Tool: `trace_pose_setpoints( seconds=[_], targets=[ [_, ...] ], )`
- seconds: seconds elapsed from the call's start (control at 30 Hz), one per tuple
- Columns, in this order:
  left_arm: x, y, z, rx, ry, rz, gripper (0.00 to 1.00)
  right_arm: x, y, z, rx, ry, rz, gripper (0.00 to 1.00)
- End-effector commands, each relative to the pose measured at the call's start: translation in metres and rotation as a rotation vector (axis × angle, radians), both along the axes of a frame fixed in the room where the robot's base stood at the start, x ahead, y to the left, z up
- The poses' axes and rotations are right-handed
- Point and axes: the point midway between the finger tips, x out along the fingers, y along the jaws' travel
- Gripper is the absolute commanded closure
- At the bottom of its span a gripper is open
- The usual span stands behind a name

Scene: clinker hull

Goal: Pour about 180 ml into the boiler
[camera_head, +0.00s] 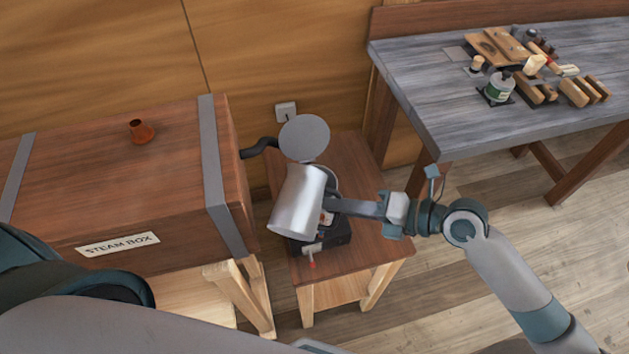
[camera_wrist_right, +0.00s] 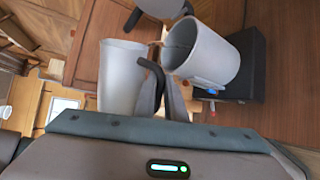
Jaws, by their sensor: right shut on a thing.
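A silver metal jug (camera_head: 298,202) is held by its dark handle (camera_wrist_right: 149,84) in my right gripper (camera_head: 330,205), which is shut on it. The jug is strongly tilted, above and close in front of the boiler. In the right wrist view the jug (camera_wrist_right: 121,80) is beside the boiler's grey open-topped body (camera_wrist_right: 212,57). In the head view the jug covers most of the boiler, leaving its black base (camera_head: 335,236) and raised round lid (camera_head: 304,138) in sight. I see no stream of liquid, and the level inside the boiler is hidden. My left gripper is out of view.
The boiler stands on a small wooden table (camera_head: 360,262). A black hose (camera_head: 260,147) lies between it and the steam box (camera_head: 105,180) at left. A grey workbench (camera_head: 445,105) with tools and a small tin (camera_head: 498,88) stands at right. Floor between is clear.

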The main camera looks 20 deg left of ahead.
Motion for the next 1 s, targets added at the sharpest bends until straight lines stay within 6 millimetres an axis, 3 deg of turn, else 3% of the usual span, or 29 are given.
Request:
trace_pose_setpoints(
  seconds=[0.63, 1.0],
  targets=[
    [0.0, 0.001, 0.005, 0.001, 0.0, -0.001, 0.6, -0.005, 0.004, 0.007, 0.006, 0.039, -0.003, 1.0],
    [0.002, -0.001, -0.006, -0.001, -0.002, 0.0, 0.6, 0.0, -0.004, -0.006, 0.01, -0.038, 0.002, 1.0]
  ],
)
